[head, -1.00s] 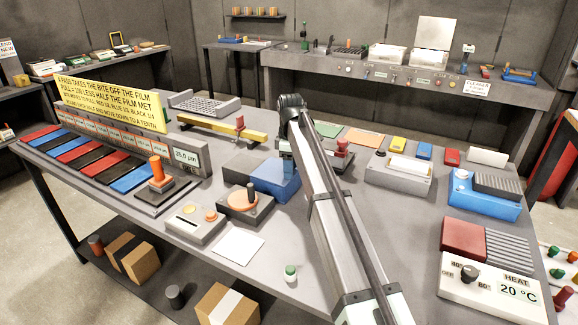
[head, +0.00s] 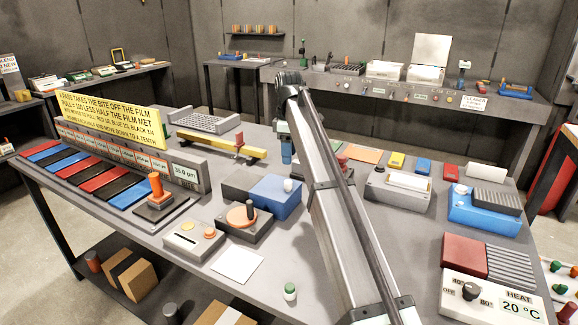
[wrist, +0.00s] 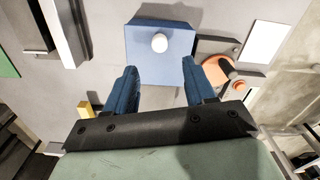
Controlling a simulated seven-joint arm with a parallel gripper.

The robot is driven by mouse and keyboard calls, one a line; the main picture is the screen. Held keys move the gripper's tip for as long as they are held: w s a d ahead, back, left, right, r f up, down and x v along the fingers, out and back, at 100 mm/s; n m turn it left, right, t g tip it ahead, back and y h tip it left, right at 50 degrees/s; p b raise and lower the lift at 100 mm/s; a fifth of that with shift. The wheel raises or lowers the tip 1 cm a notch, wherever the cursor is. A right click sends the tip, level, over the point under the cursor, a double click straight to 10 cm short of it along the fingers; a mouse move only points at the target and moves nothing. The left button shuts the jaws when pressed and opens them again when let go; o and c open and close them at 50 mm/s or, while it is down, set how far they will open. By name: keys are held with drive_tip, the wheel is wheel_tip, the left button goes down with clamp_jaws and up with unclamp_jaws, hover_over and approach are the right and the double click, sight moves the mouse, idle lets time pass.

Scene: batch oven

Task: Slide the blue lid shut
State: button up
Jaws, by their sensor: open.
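The blue lid (head: 272,200) is a blue block with a white knob on top, near the middle of the bench. A dark grey box (head: 237,186) shows at its left side, with its top in view. My gripper (head: 287,155) is open and empty, with blue fingers spread in the wrist view (wrist: 160,66). It is above and behind the lid and apparently not touching it. My arm hides the bench right of the lid.
A grey box with an orange disc and dark handle (head: 241,216) stands just in front of the dark box. A yellow bar (head: 215,143) lies behind. A white card (head: 237,265) lies flat in front. A grey box with a white roller (head: 398,195) stands at right.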

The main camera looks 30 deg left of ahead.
drive_tip(key=shift+r, duration=1.35)
